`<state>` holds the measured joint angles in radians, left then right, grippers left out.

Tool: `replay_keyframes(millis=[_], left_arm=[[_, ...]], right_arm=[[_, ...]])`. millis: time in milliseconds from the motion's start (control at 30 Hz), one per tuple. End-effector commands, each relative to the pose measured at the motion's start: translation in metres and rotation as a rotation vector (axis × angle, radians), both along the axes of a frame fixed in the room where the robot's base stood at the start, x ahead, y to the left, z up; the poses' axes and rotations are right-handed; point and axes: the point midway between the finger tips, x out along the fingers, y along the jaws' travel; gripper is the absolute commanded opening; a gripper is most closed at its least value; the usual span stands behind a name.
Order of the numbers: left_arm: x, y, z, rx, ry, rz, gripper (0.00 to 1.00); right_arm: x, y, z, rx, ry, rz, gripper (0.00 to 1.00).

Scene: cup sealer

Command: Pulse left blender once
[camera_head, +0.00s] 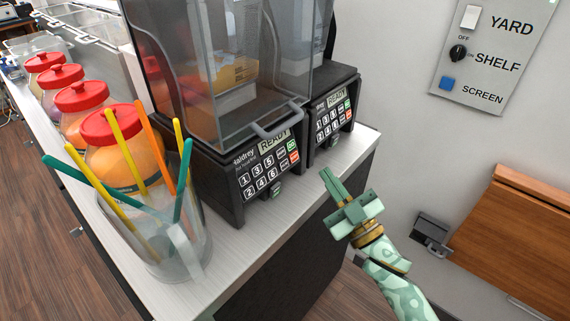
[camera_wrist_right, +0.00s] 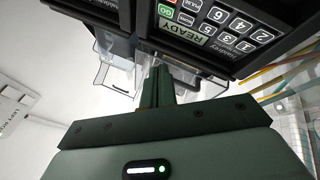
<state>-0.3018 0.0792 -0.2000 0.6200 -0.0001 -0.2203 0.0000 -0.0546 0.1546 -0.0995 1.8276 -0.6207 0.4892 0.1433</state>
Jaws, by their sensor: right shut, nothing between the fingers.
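The left blender (camera_head: 262,172) stands on the counter, with a dark base, numbered keys and a display reading READY. Its clear hood with a handle is down in front. The right blender (camera_head: 333,118) stands beside it and also reads READY. My right gripper (camera_head: 329,174) is shut and empty, in front of the blenders and apart from both panels, below and right of the left blender's keys. In the right wrist view, upside down, my fingers (camera_wrist_right: 158,78) point toward the blenders, and a keypad (camera_wrist_right: 212,28), apparently the left blender's, is at the upper right. My left gripper is out of view.
A clear pitcher (camera_head: 170,250) with several coloured sticks stands on the counter left of the left blender. Several red-lidded jars (camera_head: 78,95) line up behind it. A wall panel (camera_head: 490,50) with switches and a wooden fold-down board (camera_head: 520,235) are at the right.

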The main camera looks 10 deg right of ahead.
Motion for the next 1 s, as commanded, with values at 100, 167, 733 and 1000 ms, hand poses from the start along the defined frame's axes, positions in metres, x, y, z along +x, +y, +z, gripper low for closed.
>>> replay_keyframes(millis=[100, 167, 733, 1000], left_arm=[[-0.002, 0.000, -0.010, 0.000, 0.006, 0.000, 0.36], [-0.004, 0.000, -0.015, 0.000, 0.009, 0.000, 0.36], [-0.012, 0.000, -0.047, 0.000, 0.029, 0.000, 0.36], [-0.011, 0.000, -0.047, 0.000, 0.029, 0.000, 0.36]], right_arm=[[0.009, 0.007, -0.007, 0.002, 0.001, 0.001, 0.00], [0.015, 0.012, -0.010, 0.002, 0.001, 0.001, 0.00], [0.061, 0.048, -0.027, 0.001, 0.001, 0.000, 0.00], [0.063, 0.049, -0.026, 0.000, 0.001, 0.000, 0.00]])
